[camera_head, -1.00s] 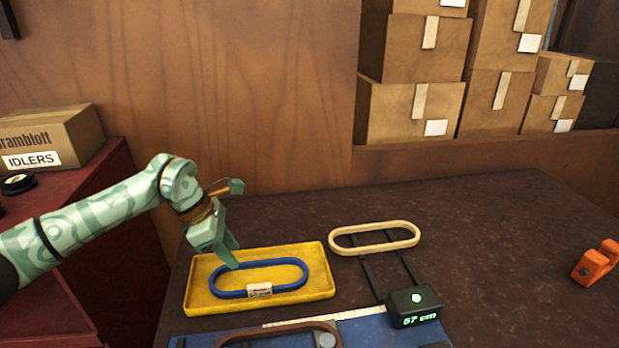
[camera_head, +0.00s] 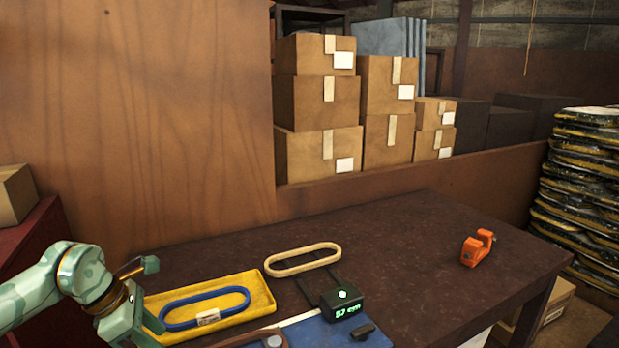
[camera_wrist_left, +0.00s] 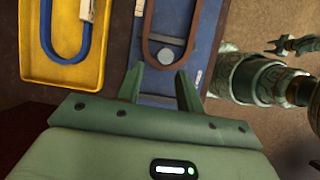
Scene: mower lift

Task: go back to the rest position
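My left gripper (camera_head: 143,328) is at the lower left of the head view, beside the yellow tray's near left corner. In the left wrist view its fingers (camera_wrist_left: 160,82) are apart with nothing between them. The yellow tray (camera_head: 262,303) holds a blue loop belt (camera_head: 207,293) with a pale label. A cream loop belt (camera_head: 302,259) lies at the far end of a black gauge (camera_head: 344,304) with a green display. A brown loop belt (camera_wrist_left: 150,45) lies on a blue mat (camera_wrist_left: 187,70). A green jaw-like part, possibly my right gripper (camera_wrist_left: 290,45), shows at the wrist view's right edge.
An orange tool (camera_head: 477,248) stands at the table's right side. The dark table (camera_head: 420,235) is clear between it and the gauge. Cardboard boxes (camera_head: 318,105) are stacked behind the table. A tall stack (camera_head: 580,190) stands at the far right.

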